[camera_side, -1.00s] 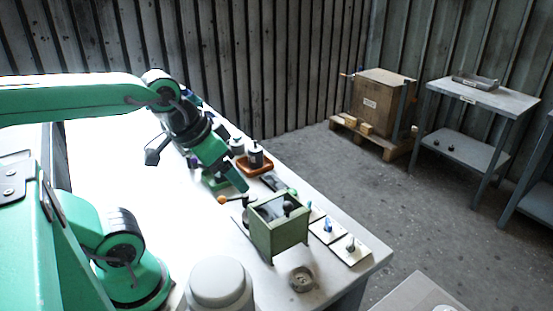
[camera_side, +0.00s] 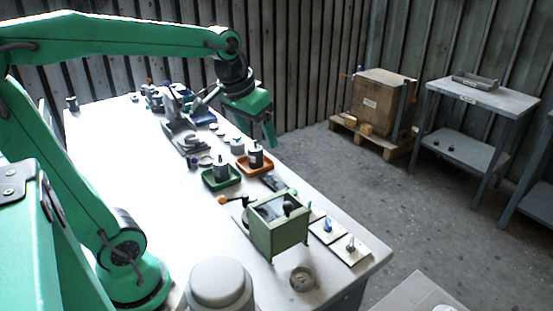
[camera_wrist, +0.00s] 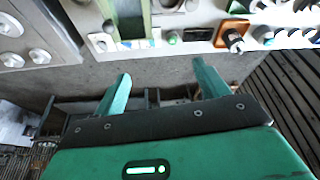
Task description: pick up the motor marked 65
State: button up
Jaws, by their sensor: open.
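One dark motor with a light base (camera_side: 221,168) stands upright in a green tray (camera_side: 238,180). A similar motor (camera_side: 256,156) stands upright in an orange tray (camera_side: 270,168) to its right. The markings on both are too small to read, so I cannot tell which is 65. My gripper (camera_side: 269,138) is open and empty, raised in the air and appearing just above the orange tray in the side view. In the wrist view its two fingers (camera_wrist: 160,80) are wide apart with nothing between them. The orange tray (camera_wrist: 221,34) and its motor (camera_wrist: 235,42) show at upper right there.
A green box-shaped housing (camera_side: 280,236) with an orange-knobbed lever stands in front of the trays. Small cards with parts (camera_side: 351,249) lie to its right. A round dish (camera_side: 302,280) is near the front edge. A grey stand (camera_side: 180,120) and clutter lie behind. The table's left is clear.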

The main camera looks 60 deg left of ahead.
jog(key=w+a+f+n+g, duration=0.1)
jog(key=w+a+f+n, duration=0.1)
jog(key=w+a, duration=0.5)
jog(key=n+g, duration=0.3)
send_over(255, 148)
jog(key=shift+h, duration=0.3)
jog(key=f, duration=1.4)
jog(key=shift+w+d+f, duration=0.1)
jog(key=shift+w+f, duration=0.1)
jog(key=shift+a+f, duration=0.25)
jog(key=shift+f, duration=0.1)
jog(key=shift+f, duration=1.2)
jog(key=shift+f, duration=0.1)
jog(key=shift+a+f, duration=0.1)
jog(key=shift+f, duration=2.4)
